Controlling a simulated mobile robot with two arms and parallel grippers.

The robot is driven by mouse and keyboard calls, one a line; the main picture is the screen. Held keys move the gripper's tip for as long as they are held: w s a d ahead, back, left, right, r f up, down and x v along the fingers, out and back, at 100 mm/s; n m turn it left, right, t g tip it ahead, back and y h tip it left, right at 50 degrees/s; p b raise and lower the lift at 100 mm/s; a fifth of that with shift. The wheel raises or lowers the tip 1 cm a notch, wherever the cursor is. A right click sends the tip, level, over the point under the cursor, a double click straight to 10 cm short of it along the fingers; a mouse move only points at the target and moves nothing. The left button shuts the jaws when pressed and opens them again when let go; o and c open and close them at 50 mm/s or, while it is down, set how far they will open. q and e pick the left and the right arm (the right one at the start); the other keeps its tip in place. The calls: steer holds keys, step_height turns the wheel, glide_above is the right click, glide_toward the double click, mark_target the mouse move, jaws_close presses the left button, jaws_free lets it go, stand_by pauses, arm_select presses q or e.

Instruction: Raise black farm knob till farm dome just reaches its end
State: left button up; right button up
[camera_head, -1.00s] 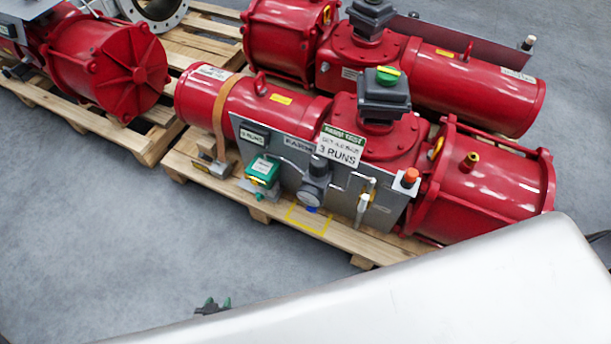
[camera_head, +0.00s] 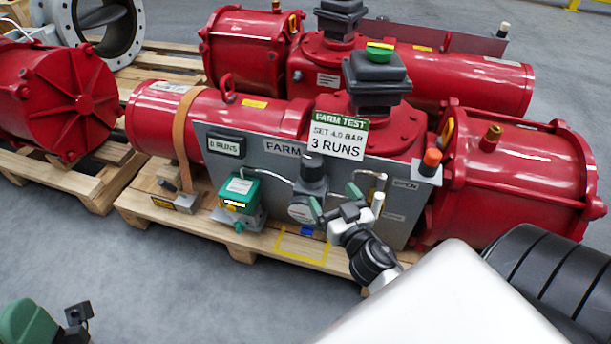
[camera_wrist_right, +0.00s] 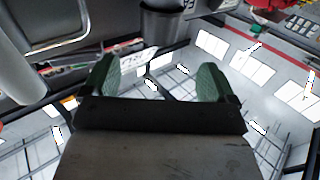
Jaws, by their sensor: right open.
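The black farm knob (camera_head: 313,167) tops the regulator, above its round gauge, on the grey FARM panel. In the right wrist view it appears to be the dark cylinder (camera_wrist_right: 163,28) beyond the fingers. The farm dome (camera_head: 380,51), green with a yellow band, sits on a black box on the red actuator. My right gripper (camera_head: 335,200) is open and empty, in front of the panel, just below and right of the knob, apart from it. Its green fingers also show in the wrist view (camera_wrist_right: 156,80). My left gripper (camera_head: 50,322) shows partly at the lower left; its opening is unclear.
A sign (camera_head: 338,138) reads "FARM TEST, SET 4.0 BAR, 3 RUNS"; a counter (camera_head: 225,146) reads "0 RUNS". A green-topped device (camera_head: 239,194), a pipe and an orange-capped post (camera_head: 431,160) flank the regulator. The wooden pallet (camera_head: 160,212) lies below; grey floor in front is clear.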

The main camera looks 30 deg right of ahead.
mark_target(317, 172)
steer(key=w, duration=0.3)
steer(key=w+d, duration=0.1)
steer(key=w, duration=0.5)
steer(key=shift+w+d, duration=0.2)
steer(key=shift+d, duration=0.1)
steer(key=shift+w+d, duration=0.1)
steer(key=shift+w, duration=0.3)
